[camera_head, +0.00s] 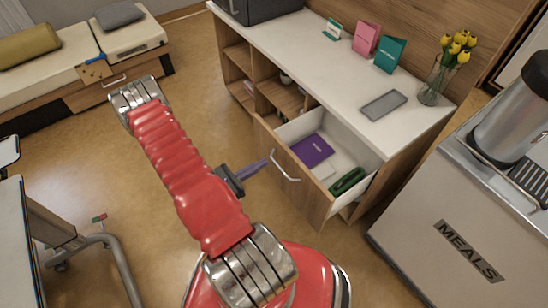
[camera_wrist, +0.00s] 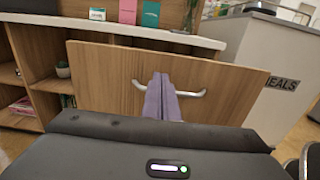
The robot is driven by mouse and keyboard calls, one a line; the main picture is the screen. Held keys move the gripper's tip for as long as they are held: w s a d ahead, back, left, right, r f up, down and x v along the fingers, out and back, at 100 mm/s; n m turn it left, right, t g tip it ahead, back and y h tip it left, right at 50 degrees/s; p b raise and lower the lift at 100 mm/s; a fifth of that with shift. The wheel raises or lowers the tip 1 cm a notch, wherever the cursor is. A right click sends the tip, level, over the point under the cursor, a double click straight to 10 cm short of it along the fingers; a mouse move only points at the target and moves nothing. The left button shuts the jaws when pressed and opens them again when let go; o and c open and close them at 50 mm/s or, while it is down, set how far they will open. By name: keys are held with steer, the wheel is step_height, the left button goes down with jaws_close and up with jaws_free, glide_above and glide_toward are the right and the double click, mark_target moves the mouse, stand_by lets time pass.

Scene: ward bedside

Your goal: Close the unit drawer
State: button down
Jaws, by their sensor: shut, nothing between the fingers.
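The unit drawer (camera_head: 294,182) stands open from the wooden bedside unit in the head view. Its wooden front has a silver bar handle (camera_head: 285,167). Inside lie a purple book (camera_head: 311,150), some white paper and a dark green item (camera_head: 347,181). My gripper (camera_head: 268,160) is shut and empty, its purple fingers pointing at the drawer front close to the handle. In the wrist view the fingers (camera_wrist: 162,98) overlap the middle of the handle (camera_wrist: 196,93) against the drawer front (camera_wrist: 110,82). I cannot tell whether they touch it.
The white unit top (camera_head: 340,75) holds cards, a grey tray (camera_head: 384,104) and a vase of yellow tulips (camera_head: 435,80). A grey meals cart (camera_head: 440,205) stands close at the right. A bed (camera_head: 75,65) is at the far left. Open floor lies left of the drawer.

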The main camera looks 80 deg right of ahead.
mark_target(283, 152)
steer(key=shift+x, duration=3.3)
